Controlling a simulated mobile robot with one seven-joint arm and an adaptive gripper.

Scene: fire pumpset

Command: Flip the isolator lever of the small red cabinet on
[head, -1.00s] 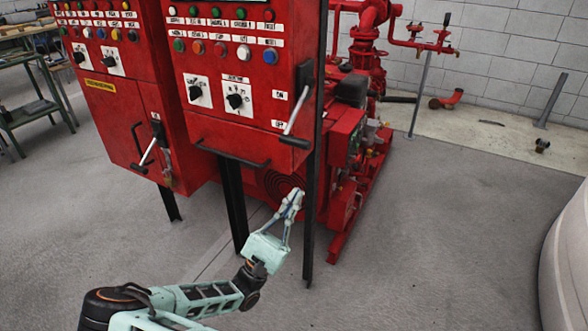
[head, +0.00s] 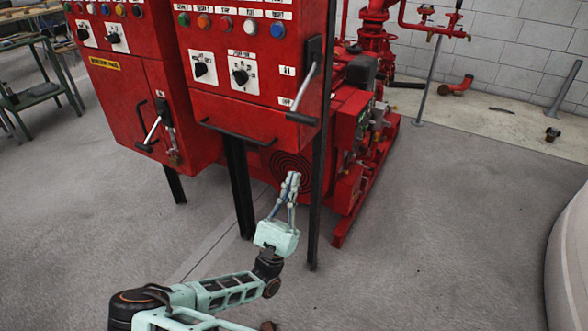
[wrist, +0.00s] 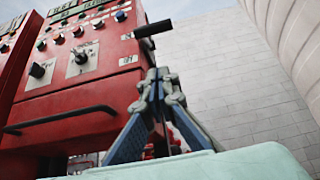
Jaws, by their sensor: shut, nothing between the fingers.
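The nearer red cabinet (head: 205,105), on black legs, has an isolator lever (head: 303,92) on the right of its front. The lever is a grey rod with a black grip, pointing down with the grip beside the lower OFF label (head: 285,101). In the wrist view the black grip (wrist: 153,29) sticks out to the right of the cabinet, just above my fingertips in the picture. My gripper (head: 292,178) is shut and empty, pointing up, below the lever in the head view and apart from it. The wrist view also shows its closed fingers (wrist: 160,76).
A second red cabinet (head: 122,75) with its own lever (head: 152,130) stands at left. A black bar handle (head: 235,133) crosses the nearer cabinet's lower front. A black upright (head: 318,200) and red pump machinery (head: 365,140) stand at right. The grey floor at right (head: 460,220) is clear.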

